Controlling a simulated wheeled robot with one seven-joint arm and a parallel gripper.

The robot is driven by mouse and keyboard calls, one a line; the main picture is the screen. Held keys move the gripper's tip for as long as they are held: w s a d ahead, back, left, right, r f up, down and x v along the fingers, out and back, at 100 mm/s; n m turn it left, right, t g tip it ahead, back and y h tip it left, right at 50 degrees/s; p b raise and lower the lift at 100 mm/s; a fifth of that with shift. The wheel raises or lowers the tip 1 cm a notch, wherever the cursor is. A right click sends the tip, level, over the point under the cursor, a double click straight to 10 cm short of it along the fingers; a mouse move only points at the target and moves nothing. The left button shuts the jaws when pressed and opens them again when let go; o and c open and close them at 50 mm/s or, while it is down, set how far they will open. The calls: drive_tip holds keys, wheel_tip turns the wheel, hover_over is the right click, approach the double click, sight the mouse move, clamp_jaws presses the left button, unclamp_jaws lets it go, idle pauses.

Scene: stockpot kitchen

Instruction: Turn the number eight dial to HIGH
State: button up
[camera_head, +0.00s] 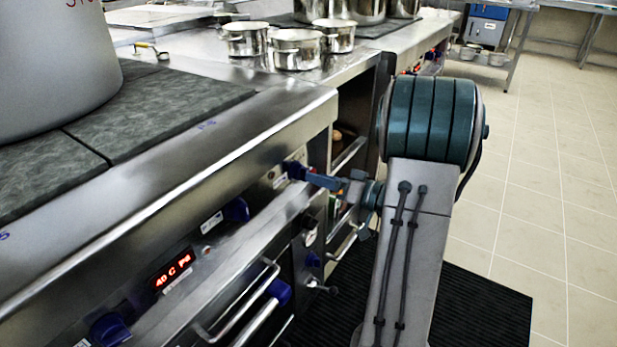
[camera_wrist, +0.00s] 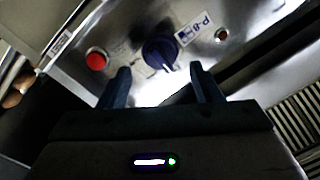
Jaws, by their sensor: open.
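A dark blue dial (camera_wrist: 160,53) sits on the steel front panel in the wrist view, with a pale pointer mark and a label reading "P-8" beside it. My gripper (camera_wrist: 160,84) is open, its two fingers apart, with the dial beyond and between the fingertips. Contact cannot be told. In the head view my gripper (camera_head: 308,177) reaches left to the panel at a blue dial (camera_head: 292,169), which it partly hides. The dial's exact setting is too small to read.
A red button (camera_wrist: 96,59) and a small red lamp (camera_wrist: 221,35) flank the dial. Other blue knobs (camera_head: 236,209) and an oven handle (camera_head: 262,312) line the front. A large pot (camera_head: 50,70) stands on the cooktop. Tiled floor (camera_head: 560,200) is clear at right.

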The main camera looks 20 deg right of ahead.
sight(301, 173)
drive_tip(key=shift+x, duration=2.15)
drive_tip(key=c, duration=1)
drive_tip(key=shift+b, duration=0.35)
